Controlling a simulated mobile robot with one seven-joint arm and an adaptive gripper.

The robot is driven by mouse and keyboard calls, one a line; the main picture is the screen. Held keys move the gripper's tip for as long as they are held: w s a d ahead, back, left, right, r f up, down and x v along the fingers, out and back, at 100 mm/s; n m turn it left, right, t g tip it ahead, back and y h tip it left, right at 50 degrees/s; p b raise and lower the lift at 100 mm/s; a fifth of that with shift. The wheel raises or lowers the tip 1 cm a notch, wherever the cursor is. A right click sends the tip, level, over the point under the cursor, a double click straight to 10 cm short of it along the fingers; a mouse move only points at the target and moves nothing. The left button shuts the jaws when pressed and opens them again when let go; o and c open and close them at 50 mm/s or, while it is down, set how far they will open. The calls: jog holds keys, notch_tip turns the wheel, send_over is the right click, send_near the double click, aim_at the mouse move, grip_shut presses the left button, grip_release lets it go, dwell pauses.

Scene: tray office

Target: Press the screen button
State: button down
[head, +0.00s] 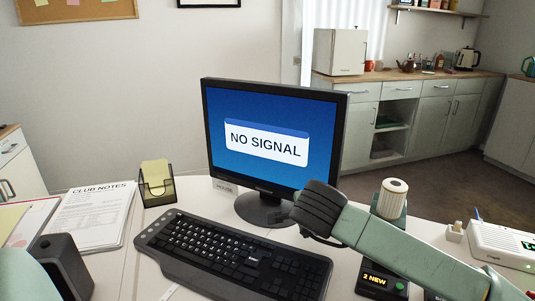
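The black monitor (270,140) stands on the white desk, left of the middle of the head view. Its lit blue screen shows a panel reading "NO SIGNAL". I cannot make out a separate button on its frame. My pale green arm reaches in from the lower right, and my dark gripper (318,208) is in front of the monitor's lower right corner in the picture. I cannot tell whether it touches the monitor. Its fingertips are not clearly seen, so its opening cannot be judged. It hides that corner.
A black keyboard (235,255) lies before the monitor. A note holder (157,185) and papers (90,215) are to the left, a black box (62,268) at lower left. A device reading "2 NEW" (375,280) and a white device (502,245) are at right.

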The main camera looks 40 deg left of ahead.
jog(key=shift+w+b, duration=0.15)
jog(key=shift+b, duration=0.15)
jog(key=shift+w+a+f, duration=0.1)
jog(key=shift+w+b, duration=0.2)
jog(key=shift+b, duration=0.15)
jog(key=shift+w, duration=0.15)
dwell(0.3)
jog(key=shift+s+b, duration=0.45)
jog(key=shift+b, duration=0.25)
jog(key=shift+s, duration=0.15)
